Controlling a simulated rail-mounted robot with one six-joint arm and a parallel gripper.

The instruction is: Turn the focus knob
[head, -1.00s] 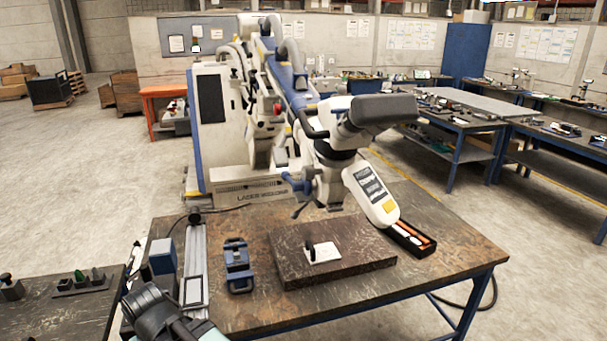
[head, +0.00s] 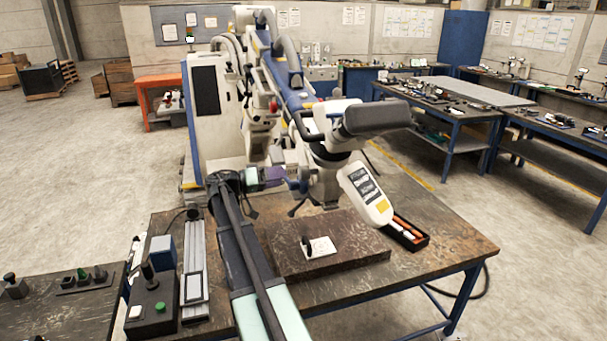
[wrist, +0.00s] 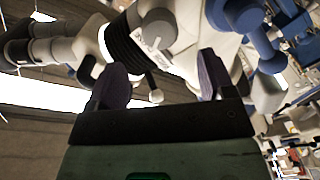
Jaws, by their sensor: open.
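The microscope head (head: 345,145) hangs over the workbench on its large arm, with black eyepieces and a pale angled body. A blue knob-like part (head: 297,186) sticks out on its left side; I cannot tell for sure that it is the focus knob. My gripper (head: 281,174) is beside it with purple fingers, partly merging with it in this view. In the wrist view my gripper (wrist: 160,62) is open, its fingers apart. A small pale knob (wrist: 155,96) and black ribbed part (wrist: 127,48) show between and beyond them. Blue parts (wrist: 265,50) lie right of the fingers.
The bench (head: 440,225) carries a dark stone slab (head: 350,258) with a white sample plate (head: 320,247), a tray of orange-handled tools (head: 408,236), a metal rail (head: 195,260) and a control box (head: 152,306). The white machine cabinet (head: 207,120) stands behind.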

